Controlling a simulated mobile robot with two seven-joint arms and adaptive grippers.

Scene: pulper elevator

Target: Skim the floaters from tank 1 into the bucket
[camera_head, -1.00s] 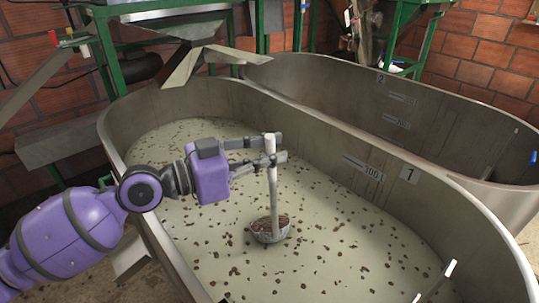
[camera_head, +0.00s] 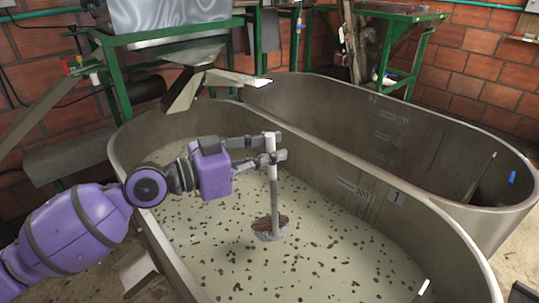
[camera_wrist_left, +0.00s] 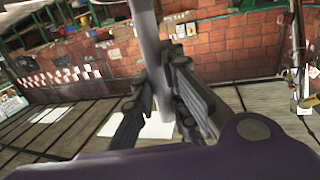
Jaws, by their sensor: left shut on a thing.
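Tank 1 (camera_head: 395,222) is the near grey oval tank, marked with a 1. It holds pale liquid dotted with many small brown floaters (camera_head: 320,243). My left gripper (camera_head: 276,148) is shut on the upright pale handle of a skimmer (camera_head: 272,200), close to the handle's top. The skimmer's basket (camera_head: 268,227) is at the liquid surface near the tank's middle and has a heap of brown floaters in it. In the left wrist view the handle (camera_wrist_left: 150,40) runs between the fingers (camera_wrist_left: 165,105). My right gripper is out of view. I cannot make out the bucket.
A second grey tank (camera_head: 455,165), marked 2, stands behind tank 1. A metal chute (camera_head: 185,95) and green frames (camera_head: 120,85) stand at the back left. A pale stick end (camera_head: 423,287) shows at tank 1's near right. Brick walls close off the back.

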